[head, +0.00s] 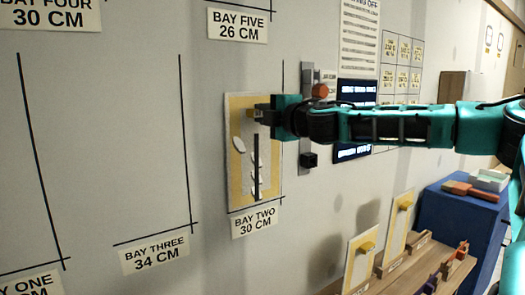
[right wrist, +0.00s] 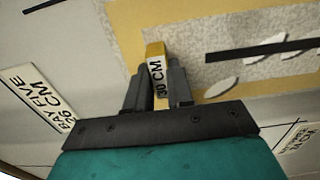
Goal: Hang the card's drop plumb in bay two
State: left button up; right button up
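A wallpaper drop (head: 238,175) with a yellow border, grey speckled middle, pale leaf shapes and a dark stripe stands against the wall in bay two, above the sign BAY TWO 30 CM (head: 254,221). It looks near upright; I cannot tell if it is exactly plumb or touching the wall. It also shows in the right wrist view (right wrist: 222,70). My right gripper (head: 262,114) is at its upper part, with its fingers closed around a yellow tab marked 30 CM (right wrist: 156,68). The gripper hides part of the drop's top. A printed card (head: 359,38) hangs on the wall. My left gripper is out of view.
A grey vertical rail with an orange knob (head: 320,90) and a dark screen (head: 356,92) are right of bay two. Two other drops (head: 360,258) (head: 398,222) stand in a wooden rack (head: 396,272) below. A blue table (head: 462,212) stands farther right. Bay three's wall (head: 120,150) is bare.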

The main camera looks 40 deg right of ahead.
jog(key=o, duration=0.5)
pick_arm(q)
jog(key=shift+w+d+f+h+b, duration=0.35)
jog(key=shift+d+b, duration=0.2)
jog(key=shift+b, duration=0.7)
pick_arm(e)
jog(key=s+a, duration=0.1)
jog(key=s, duration=1.1)
jog(key=shift+s+a, duration=0.25)
jog(key=shift+s, duration=0.15)
